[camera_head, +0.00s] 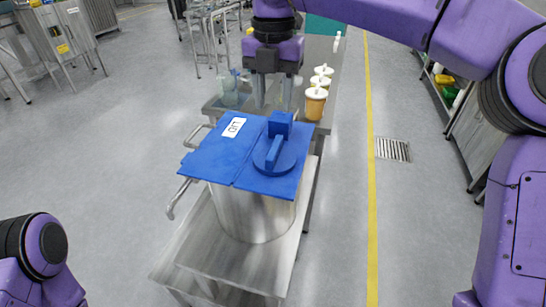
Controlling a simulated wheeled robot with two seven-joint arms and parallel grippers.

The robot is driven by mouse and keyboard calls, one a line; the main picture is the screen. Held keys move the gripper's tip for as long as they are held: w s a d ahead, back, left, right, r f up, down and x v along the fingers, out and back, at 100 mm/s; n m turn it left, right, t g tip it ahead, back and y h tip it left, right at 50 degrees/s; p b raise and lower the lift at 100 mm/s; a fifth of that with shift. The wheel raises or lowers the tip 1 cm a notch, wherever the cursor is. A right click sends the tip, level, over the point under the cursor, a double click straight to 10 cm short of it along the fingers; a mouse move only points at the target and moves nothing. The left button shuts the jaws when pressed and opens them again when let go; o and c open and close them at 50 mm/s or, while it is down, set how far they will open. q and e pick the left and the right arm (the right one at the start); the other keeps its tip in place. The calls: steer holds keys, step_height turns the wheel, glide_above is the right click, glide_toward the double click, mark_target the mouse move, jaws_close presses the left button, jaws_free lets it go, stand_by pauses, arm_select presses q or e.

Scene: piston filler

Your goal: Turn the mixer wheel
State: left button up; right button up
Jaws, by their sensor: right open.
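A steel pot (250,215) stands on a metal cart. Its blue square lid (215,155) bears a white "LID" label. On the lid's right half sits a blue round disc (290,165) with a raised bar across it and a blue block (280,123) at its far side. No other wheel-like part shows, and I cannot tell for certain that this disc is the mixer wheel. My right gripper (273,100) points down beyond the far edge of the lid. It is open and looks empty. My left arm shows at the lower left, but its gripper is out of view.
Floor is free on both sides.

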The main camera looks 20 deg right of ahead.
mark_target(275, 146)
steer(key=shift+s+d+f, duration=0.1)
steer(key=shift+s+f, duration=0.2)
steer(key=shift+f, duration=0.6)
step_height(275, 146, down, 8)
steer(key=shift+f, duration=0.55)
jaws_close()
